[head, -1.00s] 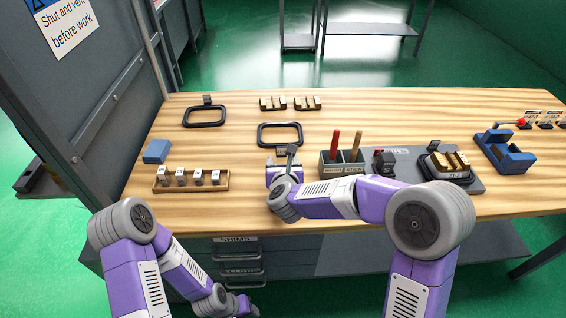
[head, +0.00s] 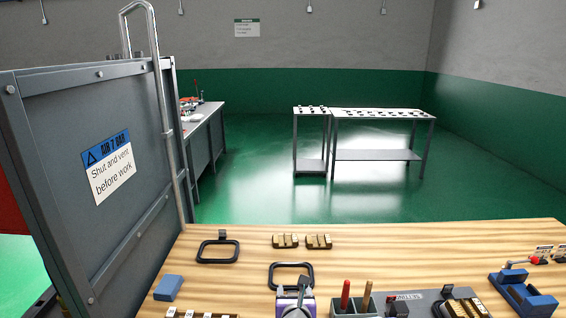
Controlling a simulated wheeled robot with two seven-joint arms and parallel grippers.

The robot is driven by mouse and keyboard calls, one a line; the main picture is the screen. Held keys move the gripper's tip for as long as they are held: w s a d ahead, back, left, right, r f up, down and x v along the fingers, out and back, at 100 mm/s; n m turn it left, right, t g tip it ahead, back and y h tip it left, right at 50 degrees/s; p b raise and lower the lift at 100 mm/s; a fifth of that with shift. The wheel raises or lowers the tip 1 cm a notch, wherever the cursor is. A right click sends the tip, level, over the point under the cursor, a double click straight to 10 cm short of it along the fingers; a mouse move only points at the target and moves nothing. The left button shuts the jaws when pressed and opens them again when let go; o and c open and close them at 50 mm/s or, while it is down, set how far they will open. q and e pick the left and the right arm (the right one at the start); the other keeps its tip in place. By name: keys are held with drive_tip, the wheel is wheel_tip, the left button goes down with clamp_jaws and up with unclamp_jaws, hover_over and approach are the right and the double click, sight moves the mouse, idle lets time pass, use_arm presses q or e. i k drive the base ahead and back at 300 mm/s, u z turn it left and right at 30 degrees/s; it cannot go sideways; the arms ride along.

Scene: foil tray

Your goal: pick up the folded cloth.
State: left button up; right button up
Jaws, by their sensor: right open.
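A small blue slab (head: 168,287) with soft edges lies on the bench at its left side, in the head view. It looks like the folded cloth, though its layers are too small to make out. My right gripper (head: 293,292) is at the bottom centre, open, just in front of a black rectangular frame (head: 291,264). It is well to the right of the blue slab, apart from it. Whether its fingers touch anything cannot be told. My left gripper is out of view.
The wooden bench (head: 400,247) holds another black frame (head: 218,240), small brown blocks (head: 286,240), a pen holder (head: 364,298) and a blue cradle (head: 521,290). A grey panel (head: 100,180) stands along the left. The bench is clear between the blue slab and the frames.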

sight(167, 289)
drive_tip(key=k, duration=1)
